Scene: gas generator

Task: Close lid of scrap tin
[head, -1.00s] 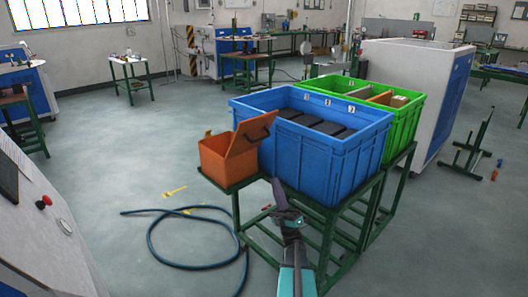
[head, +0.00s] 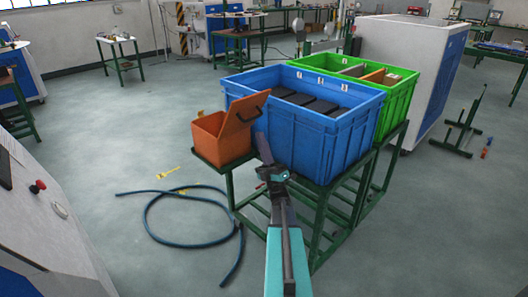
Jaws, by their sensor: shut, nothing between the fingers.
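The scrap tin (head: 208,146) is an orange box at the left end of a green metal stand. My gripper (head: 262,140) is shut and empty, pointing up and away from me. In the picture its tip overlaps the gap just right of the tin, in front of the blue crate. I cannot tell whether it touches the lid or the crate.
A blue crate (head: 325,150) with dark blocks stands right of the tin. A green crate (head: 399,106) with dividers is behind it. The green stand (head: 318,232) carries them. A blue hose (head: 149,225) lies on the floor at left. A white cabinet (head: 45,215) stands at near left.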

